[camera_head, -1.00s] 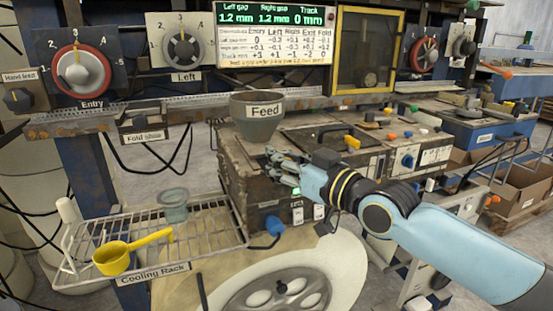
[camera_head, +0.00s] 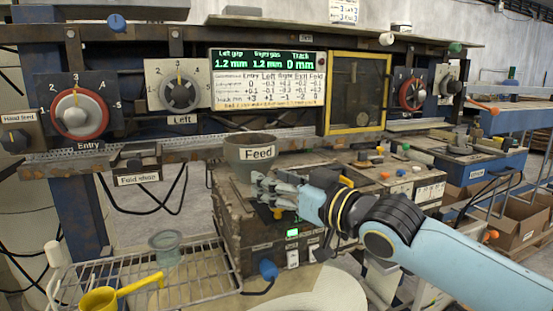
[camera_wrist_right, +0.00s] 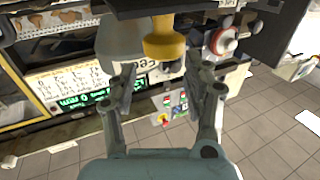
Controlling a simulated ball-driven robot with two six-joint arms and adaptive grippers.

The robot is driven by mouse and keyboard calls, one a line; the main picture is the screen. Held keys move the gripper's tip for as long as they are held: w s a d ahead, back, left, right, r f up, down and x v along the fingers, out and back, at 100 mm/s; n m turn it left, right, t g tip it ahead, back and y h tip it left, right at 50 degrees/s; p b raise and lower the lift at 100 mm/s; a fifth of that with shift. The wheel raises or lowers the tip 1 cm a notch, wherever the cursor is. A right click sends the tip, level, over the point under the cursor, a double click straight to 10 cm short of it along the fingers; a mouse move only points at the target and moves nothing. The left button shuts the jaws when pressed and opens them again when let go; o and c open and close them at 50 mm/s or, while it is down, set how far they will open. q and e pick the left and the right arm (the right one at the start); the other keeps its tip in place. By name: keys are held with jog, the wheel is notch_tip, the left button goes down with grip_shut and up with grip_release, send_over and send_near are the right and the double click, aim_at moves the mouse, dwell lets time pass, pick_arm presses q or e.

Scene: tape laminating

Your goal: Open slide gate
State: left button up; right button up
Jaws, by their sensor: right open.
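I cannot pick out the slide gate for certain. A small yellow-orange knob (camera_head: 278,213) shows at my right gripper's fingers on the front of the worn brown feed box. A yellow knob (camera_wrist_right: 163,38) stands ahead of and between the fingers in the right wrist view; no contact shows. The grey hopper (camera_head: 250,168), labelled "Feed", sits on the box just behind the fingertips. My right gripper (camera_head: 266,193) is open and empty at the upper front of the box; its fingers also show apart in the right wrist view (camera_wrist_right: 162,85). My left gripper is out of view.
A blue knob (camera_head: 268,270) sticks out low on the box front. A yellow-framed panel (camera_head: 357,92) and a display (camera_head: 268,78) stand behind.

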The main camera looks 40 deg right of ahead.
notch_tip(320, 180, up, 6)
jog(key=shift+f, duration=0.1)
jog(key=shift+c, duration=0.3)
